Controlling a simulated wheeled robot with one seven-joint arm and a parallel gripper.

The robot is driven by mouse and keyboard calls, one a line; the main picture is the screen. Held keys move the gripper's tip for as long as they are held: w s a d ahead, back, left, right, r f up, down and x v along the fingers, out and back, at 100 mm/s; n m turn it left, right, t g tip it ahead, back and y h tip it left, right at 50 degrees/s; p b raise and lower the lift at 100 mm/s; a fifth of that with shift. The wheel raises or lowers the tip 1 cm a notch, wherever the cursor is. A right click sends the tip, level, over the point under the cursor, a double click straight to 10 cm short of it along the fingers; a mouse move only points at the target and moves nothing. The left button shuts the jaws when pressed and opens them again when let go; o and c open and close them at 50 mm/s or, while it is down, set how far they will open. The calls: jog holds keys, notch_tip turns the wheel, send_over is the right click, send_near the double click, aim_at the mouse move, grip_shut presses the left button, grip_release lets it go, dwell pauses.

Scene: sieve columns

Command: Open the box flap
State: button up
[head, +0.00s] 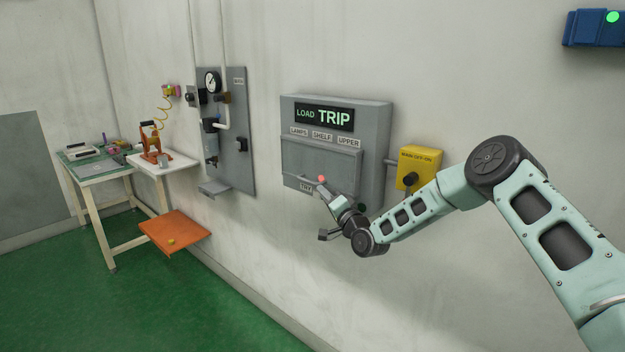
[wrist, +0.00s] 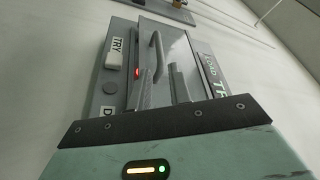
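My gripper (head: 326,196) is at the box's lower front. In the wrist view, its two fingers (wrist: 161,76) are apart, with the handle's near end seen between them. I cannot tell whether they touch it.
A red lamp (head: 321,179) glows beside the fingers, near the "TRY" label (wrist: 118,48). A yellow switch box (head: 419,165) is on the wall to the right, close to my arm. A gauge panel (head: 236,110) is to the left. An orange shelf (head: 185,232) and work tables stand further left.

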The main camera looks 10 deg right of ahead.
aim_at(312, 182)
jog(key=p+x, duration=0.1)
jog(key=x, duration=0.6)
jog(key=shift+w+a, duration=0.1)
jog(key=shift+w, duration=0.1)
grip_shut()
